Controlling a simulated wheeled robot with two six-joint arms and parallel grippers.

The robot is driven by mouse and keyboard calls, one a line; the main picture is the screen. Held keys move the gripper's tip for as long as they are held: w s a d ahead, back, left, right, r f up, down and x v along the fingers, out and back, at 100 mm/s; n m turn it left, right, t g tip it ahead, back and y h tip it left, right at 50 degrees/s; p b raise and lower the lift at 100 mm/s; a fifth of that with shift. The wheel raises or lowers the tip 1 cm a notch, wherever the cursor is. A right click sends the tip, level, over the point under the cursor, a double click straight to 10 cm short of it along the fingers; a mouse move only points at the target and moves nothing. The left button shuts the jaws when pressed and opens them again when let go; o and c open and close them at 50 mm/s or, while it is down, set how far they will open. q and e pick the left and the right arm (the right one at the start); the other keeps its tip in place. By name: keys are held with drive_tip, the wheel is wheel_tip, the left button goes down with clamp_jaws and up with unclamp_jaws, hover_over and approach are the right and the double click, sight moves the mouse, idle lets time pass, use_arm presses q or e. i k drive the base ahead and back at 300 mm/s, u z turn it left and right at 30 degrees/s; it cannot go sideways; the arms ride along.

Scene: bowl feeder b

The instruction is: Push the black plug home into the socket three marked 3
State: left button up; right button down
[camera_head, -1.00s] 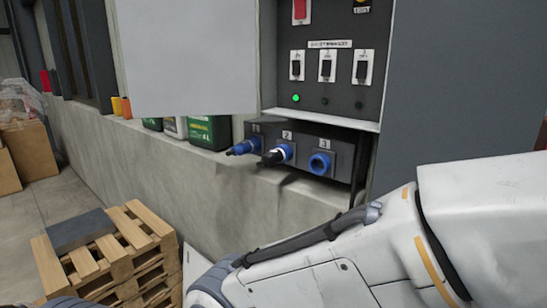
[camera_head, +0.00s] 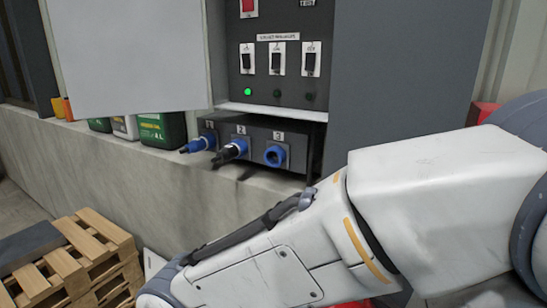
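The socket box (camera_head: 303,155) sits on the wall ledge under the control panel. Socket three (camera_head: 276,156), marked 3, is a round blue socket at the right of the box and looks empty. A plug with a black body (camera_head: 226,155) and a blue collar is at socket 2. A blue plug (camera_head: 199,143) is at socket 1. How deep either plug sits cannot be told. My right arm crosses the lower right of the view, in front of the wall. Neither of my grippers is in view.
A grey cabinet door (camera_head: 140,60) hangs open at the upper left. The panel has several switches and a lit green lamp (camera_head: 248,92). Green canisters (camera_head: 160,129) stand on the ledge left of the sockets. Wooden pallets (camera_head: 85,255) are stacked at the lower left.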

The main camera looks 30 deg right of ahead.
sight(231, 152)
drive_tip(key=u, duration=1.8)
drive_tip(key=k, duration=0.9)
drive_tip(key=z, duration=1.05)
drive_tip(key=i, duration=0.5)
